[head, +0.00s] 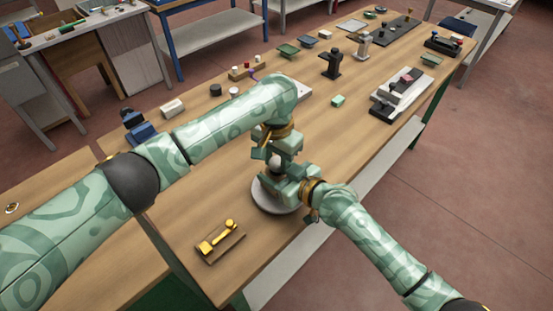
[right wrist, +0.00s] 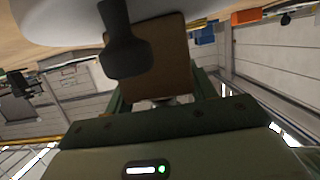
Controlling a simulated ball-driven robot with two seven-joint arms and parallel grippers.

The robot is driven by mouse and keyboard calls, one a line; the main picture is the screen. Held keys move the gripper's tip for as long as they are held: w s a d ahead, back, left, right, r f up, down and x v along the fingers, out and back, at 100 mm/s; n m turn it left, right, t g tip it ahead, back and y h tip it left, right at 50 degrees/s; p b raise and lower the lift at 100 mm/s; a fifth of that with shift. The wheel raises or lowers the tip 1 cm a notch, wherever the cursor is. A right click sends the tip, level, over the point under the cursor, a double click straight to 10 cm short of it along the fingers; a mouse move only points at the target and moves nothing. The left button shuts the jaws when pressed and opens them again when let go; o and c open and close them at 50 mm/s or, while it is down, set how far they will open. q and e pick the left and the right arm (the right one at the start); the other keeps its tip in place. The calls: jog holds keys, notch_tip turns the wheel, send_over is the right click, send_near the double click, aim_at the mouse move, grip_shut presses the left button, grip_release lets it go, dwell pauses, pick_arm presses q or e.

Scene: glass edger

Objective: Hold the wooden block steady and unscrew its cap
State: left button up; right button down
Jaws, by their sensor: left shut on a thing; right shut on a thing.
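The wooden block (right wrist: 172,62) shows as a brown face in the right wrist view, which is upside down. My right gripper (head: 284,186) reaches in from the lower right, low over the round grey disc (head: 266,200), and is shut on the block. My left gripper (head: 277,149) comes down from above and is shut at the block's top, where the cap is. A pale rounded part (head: 275,162) shows between the two grippers; I cannot tell exactly what it is. The jaws hide most of the block and cap in the head view. A dark rounded part (right wrist: 126,50) covers some of the block in the right wrist view.
A small wooden tray with a yellow tool (head: 218,240) lies front left of the disc. A blue item (head: 138,128), a beige block (head: 172,107) and a green block (head: 338,100) stand farther back. A grey fixture (head: 400,92) is to the right. The table's right edge is close to my right arm.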

aim_at(277, 161)
pick_arm(q)
jog(key=shift+r, duration=0.2)
jog(key=shift+r, duration=0.9)
jog(key=shift+r, duration=2)
pick_arm(e)
jog(key=shift+c, duration=2.1)
grip_release()
jog(key=shift+d, duration=0.1)
